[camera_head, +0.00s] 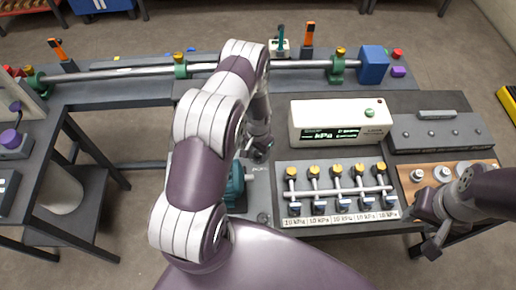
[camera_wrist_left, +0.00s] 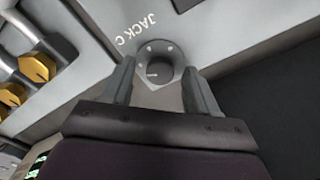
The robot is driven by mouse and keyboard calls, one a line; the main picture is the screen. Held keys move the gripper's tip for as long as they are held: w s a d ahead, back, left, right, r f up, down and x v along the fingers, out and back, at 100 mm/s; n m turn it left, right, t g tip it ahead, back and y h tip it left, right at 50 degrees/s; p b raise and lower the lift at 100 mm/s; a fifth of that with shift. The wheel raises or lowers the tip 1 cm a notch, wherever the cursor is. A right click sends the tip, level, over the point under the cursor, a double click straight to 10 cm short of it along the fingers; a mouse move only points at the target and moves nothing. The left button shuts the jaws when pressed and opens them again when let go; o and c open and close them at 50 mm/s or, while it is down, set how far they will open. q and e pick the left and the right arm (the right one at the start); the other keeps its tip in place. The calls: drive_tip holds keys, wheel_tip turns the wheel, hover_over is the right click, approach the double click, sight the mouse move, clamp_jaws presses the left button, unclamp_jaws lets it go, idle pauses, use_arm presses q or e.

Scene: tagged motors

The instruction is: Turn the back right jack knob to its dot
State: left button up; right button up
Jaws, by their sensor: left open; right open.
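In the left wrist view a dark round jack knob (camera_wrist_left: 156,68) with a pale pointer line sits on a light hexagonal base, with small pale dots around it. The label "JACK C" (camera_wrist_left: 136,32) is printed beside it. My left gripper (camera_wrist_left: 160,92) is open, its two fingers on either side of the knob base; I cannot tell whether they touch it. In the head view my left gripper (camera_head: 260,150) is low over the back of the motor plate and hides this knob. Another jack knob (camera_head: 264,217) shows at the plate's front right. My right gripper (camera_head: 428,232) is open and empty.
A teal motor (camera_head: 236,186) stands on the plate, partly behind my left arm. A valve panel (camera_head: 338,190) with several yellow knobs lies to the right, and a white kPa display box (camera_head: 340,122) stands behind it. A long shaft (camera_head: 300,64) runs along the back.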

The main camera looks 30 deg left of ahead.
use_arm(q)
drive_tip(key=shift+f, duration=0.1)
drive_tip(key=shift+c, duration=0.2)
drive_tip(key=c, duration=1)
drive_tip(key=shift+w+f+n+b, duration=0.1)
drive_tip(key=shift+f+n+b, duration=0.05)
drive_tip(key=shift+n+b, duration=0.8)
drive_tip(key=n+b, duration=0.1)
drive_tip(key=n, duration=0.2)
drive_tip(key=shift+n+b, duration=0.3)
drive_tip(key=shift+n, duration=0.05)
drive_tip(key=n+b, duration=0.1)
drive_tip(key=n, duration=0.2)
drive_tip(key=shift+n+b, duration=0.6)
drive_tip(key=shift+n, duration=1)
drive_tip(key=shift+r, duration=0.2)
